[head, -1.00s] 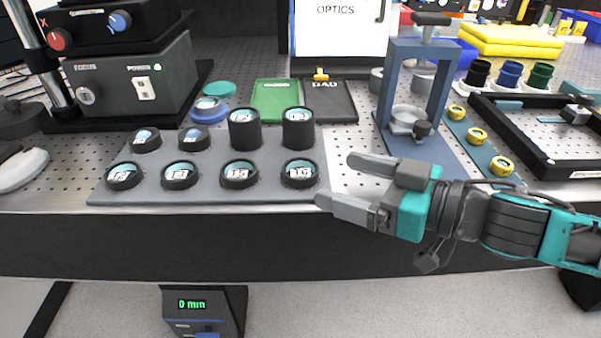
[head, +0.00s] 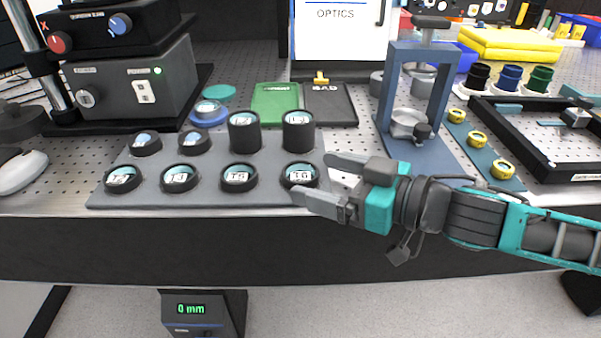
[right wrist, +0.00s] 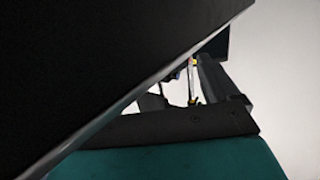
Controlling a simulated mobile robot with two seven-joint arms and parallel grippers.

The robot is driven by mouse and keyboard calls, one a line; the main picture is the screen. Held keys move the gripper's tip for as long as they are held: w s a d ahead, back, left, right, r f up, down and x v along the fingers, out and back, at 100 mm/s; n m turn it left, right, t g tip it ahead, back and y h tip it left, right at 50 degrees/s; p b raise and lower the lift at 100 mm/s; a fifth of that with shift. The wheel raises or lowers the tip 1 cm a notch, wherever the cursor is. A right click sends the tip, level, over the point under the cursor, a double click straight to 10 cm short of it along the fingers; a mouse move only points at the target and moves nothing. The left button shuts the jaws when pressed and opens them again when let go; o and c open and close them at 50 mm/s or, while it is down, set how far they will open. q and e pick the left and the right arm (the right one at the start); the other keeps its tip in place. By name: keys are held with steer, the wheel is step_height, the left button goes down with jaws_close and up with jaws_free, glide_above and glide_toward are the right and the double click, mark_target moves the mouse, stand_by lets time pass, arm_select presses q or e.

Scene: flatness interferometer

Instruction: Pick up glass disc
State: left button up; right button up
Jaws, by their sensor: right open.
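Several glass discs in black round holders sit on a grey tray (head: 208,200) on the bench. The front-row disc at the right end (head: 300,174) is labelled with a number that looks like 16. My right gripper (head: 308,178) is open, with its fingers pointing left at that disc's holder; one finger is near its right side and the other in front of it. I cannot tell whether they touch it. Two taller black holders (head: 243,130) stand in the back row. The right wrist view is mostly filled by a dark surface, with no disc visible. My left gripper is not in view.
A blue press frame (head: 437,110) stands behind my right gripper. A black square frame (head: 545,138) and yellow rings (head: 477,139) lie to the right. Green and black pads (head: 275,103) lie behind the tray. A control box (head: 135,85) stands back left.

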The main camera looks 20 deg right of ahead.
steer(key=shift+x, duration=1.05)
steer(key=c, duration=1.3)
steer(key=shift+o, duration=0.2)
